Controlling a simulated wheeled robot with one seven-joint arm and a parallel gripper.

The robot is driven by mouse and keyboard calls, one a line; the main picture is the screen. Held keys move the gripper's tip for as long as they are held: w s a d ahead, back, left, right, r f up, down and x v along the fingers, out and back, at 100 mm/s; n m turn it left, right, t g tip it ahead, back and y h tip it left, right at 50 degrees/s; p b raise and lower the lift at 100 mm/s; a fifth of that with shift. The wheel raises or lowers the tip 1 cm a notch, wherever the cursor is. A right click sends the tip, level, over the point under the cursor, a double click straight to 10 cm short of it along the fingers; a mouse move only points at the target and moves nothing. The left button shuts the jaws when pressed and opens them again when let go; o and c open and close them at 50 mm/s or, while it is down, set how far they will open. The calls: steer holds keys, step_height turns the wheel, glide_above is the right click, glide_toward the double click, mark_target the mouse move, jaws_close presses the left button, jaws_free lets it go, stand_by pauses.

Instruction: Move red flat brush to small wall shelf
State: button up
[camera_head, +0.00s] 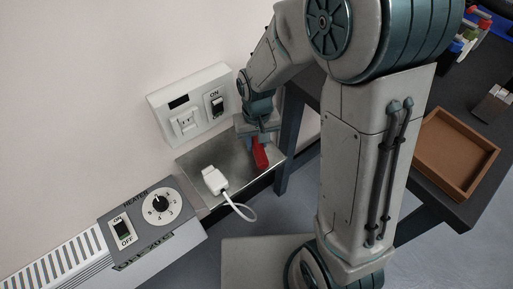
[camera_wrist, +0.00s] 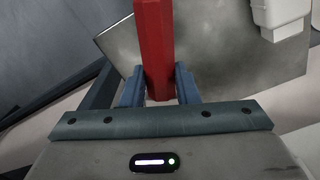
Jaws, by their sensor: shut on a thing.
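The red flat brush (camera_head: 260,153) is in my gripper (camera_head: 259,137), over the right part of the small metal wall shelf (camera_head: 202,159). In the wrist view, the red handle (camera_wrist: 154,45) stands between the two blue fingers (camera_wrist: 158,88), which are shut on it. The grey shelf plate (camera_wrist: 215,62) shows behind it. Whether the brush touches the shelf cannot be told. The bristle end is not clearly visible.
A white plug with a cable (camera_head: 216,181) lies on the shelf left of the brush. A wall socket panel (camera_head: 190,103) is above it and a heater control box (camera_head: 150,205) lower left. A dark table (camera_head: 459,112) with a brown tray (camera_head: 455,152) stands right.

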mark_target(257, 148)
steer(key=shift+f+b, duration=0.4)
steer(key=shift+f, duration=1.25)
steer(key=shift+f, duration=0.2)
steer(key=o, duration=1)
steer(key=shift+r, duration=0.15)
step_height(257, 148, up, 12)
steer(key=p, duration=0.3)
steer(key=shift+d+r, duration=0.1)
steer(key=shift+r, duration=0.05)
steer(key=s+d+r, duration=0.2)
steer(key=s+d, duration=0.1)
steer(key=d, duration=0.1)
steer(key=s+d+r+m+t, duration=0.1)
steer(key=s+d, duration=0.3)
steer(key=s+d+r+m, duration=0.1)
steer(key=s+d+r, duration=0.1)
steer(key=s+d, duration=0.2)
steer(key=shift+s+r+t, duration=0.15)
steer(key=shift+r+t, duration=0.2)
steer(key=shift+t, duration=0.05)
